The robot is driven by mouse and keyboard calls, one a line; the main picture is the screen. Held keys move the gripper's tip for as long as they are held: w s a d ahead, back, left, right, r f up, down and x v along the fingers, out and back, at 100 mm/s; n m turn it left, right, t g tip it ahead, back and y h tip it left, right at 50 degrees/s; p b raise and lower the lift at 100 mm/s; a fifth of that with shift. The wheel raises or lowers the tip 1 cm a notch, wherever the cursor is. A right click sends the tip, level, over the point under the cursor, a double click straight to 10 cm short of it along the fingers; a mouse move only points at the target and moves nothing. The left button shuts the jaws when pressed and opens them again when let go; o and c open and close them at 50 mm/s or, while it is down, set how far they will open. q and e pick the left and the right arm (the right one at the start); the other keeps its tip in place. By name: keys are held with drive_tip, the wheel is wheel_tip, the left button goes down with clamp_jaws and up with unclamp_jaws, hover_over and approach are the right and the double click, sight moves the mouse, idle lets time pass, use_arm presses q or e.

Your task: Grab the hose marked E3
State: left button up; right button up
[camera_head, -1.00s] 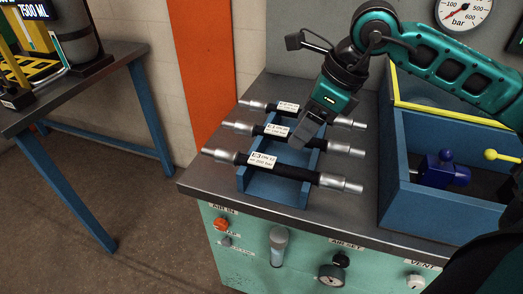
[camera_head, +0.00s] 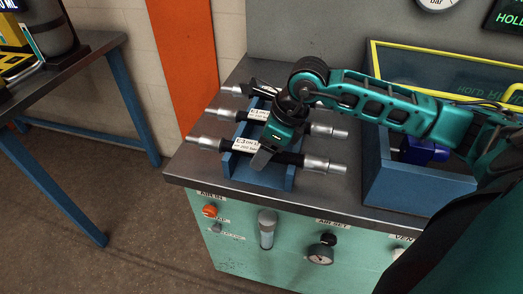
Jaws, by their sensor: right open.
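Three black hoses with silver metal ends lie across a blue rack (camera_head: 262,177) on the workbench. The front hose (camera_head: 291,158) has a white label that appears to read E3, partly covered by my gripper. The middle hose (camera_head: 322,129) also has a white label, too small to read surely. The back hose (camera_head: 232,91) is mostly hidden behind my arm. My right gripper (camera_head: 262,159) is open and points down at the front hose, just right of its label. I cannot tell whether its fingers touch the hose. My left gripper is out of view.
A blue open bin (camera_head: 415,190) with a yellow-edged panel (camera_head: 440,60) behind it stands right of the rack, holding a blue part (camera_head: 425,150). Knobs and a gauge line the bench's green front panel (camera_head: 240,245). Another table (camera_head: 80,62) stands at left.

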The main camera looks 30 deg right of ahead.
drive_tip(key=shift+w+f, duration=0.1)
drive_tip(key=shift+f, duration=0.1)
clamp_jaws()
idle(0.5)
drive_tip(key=shift+r, duration=0.1)
